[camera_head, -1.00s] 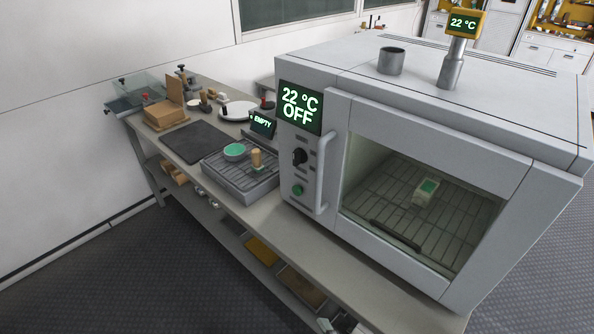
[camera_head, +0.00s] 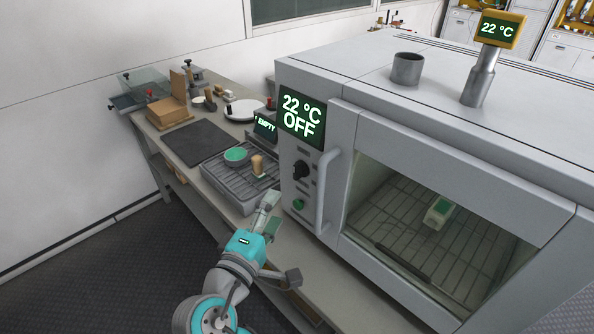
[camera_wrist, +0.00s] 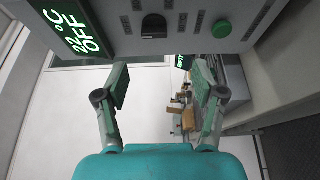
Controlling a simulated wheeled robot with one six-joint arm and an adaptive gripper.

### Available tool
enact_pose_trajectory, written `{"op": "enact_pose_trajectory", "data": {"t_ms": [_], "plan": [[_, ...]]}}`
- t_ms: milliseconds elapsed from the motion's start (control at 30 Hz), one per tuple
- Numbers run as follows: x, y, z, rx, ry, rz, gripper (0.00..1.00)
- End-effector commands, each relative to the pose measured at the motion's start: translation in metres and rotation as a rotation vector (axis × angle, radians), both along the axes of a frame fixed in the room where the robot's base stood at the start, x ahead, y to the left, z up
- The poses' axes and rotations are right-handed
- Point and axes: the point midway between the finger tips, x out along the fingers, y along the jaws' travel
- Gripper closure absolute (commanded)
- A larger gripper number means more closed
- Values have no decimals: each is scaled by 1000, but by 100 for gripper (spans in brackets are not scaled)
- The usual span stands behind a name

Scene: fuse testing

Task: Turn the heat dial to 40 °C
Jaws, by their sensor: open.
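The black heat dial (camera_head: 300,170) sits on the front panel of the grey oven (camera_head: 445,125), below the display (camera_head: 302,116) that reads 22 °C OFF. A green button (camera_head: 298,204) is below the dial. The dial (camera_wrist: 153,26) and green button (camera_wrist: 222,28) also show at the top of the wrist view. My gripper (camera_head: 270,212) is open and empty, in front of the panel, lower than the dial and apart from it. In the wrist view my gripper (camera_wrist: 158,82) has its two fingers spread. The dial's exact setting is too small to read.
A vertical door handle (camera_head: 330,190) stands out just right of the dial. A wire-racked tray (camera_head: 235,180) with a green dish and a wooden-handled tool lies left of the oven. A small device (camera_head: 438,212) rests inside behind the glass.

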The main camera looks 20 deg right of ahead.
Motion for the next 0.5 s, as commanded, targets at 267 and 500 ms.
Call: {"op": "enact_pose_trajectory", "data": {"t_ms": [267, 500], "plan": [[10, -8, 9, -2, -2, -26, 31], [39, -39, 9, -1, -4, -27, 31]]}}
